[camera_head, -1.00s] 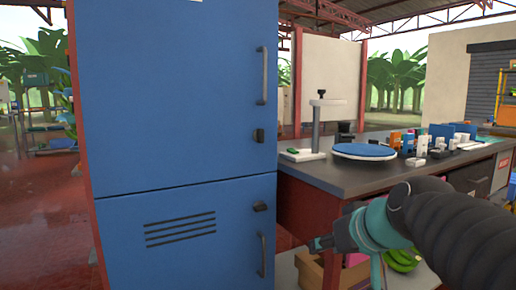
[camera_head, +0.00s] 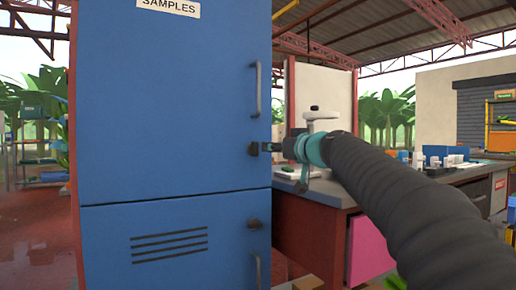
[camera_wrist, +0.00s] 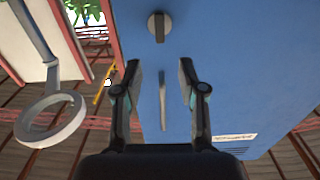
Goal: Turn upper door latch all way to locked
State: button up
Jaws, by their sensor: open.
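The upper door latch (camera_head: 254,148) is a small dark knob near the right edge of the blue upper door (camera_head: 170,100). In the wrist view the latch (camera_wrist: 159,27) is a dark bar on a round grey base, its bar upright in the picture. My gripper (camera_head: 269,147) is at the latch's right in the head view; contact cannot be told. In the wrist view my gripper (camera_wrist: 159,64) is open and empty, its fingertips below the latch in the picture, with the latch outside the fingers.
The upper door's bar handle (camera_head: 254,90) stands above the latch; it also shows between the fingers in the wrist view (camera_wrist: 162,100). A lower latch (camera_head: 253,224) and lower handle (camera_head: 257,270) are below. A bench (camera_head: 310,193) and a white stand (camera_head: 320,120) are at the right.

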aim_at(257, 145)
jog(key=p+x, duration=0.2)
jog(key=x, duration=0.7)
jog(key=shift+a, duration=0.1)
jog(key=shift+w+a+p, duration=0.3)
jog(key=shift+w+a, duration=0.05)
jog(key=shift+w, duration=0.2)
grip_shut()
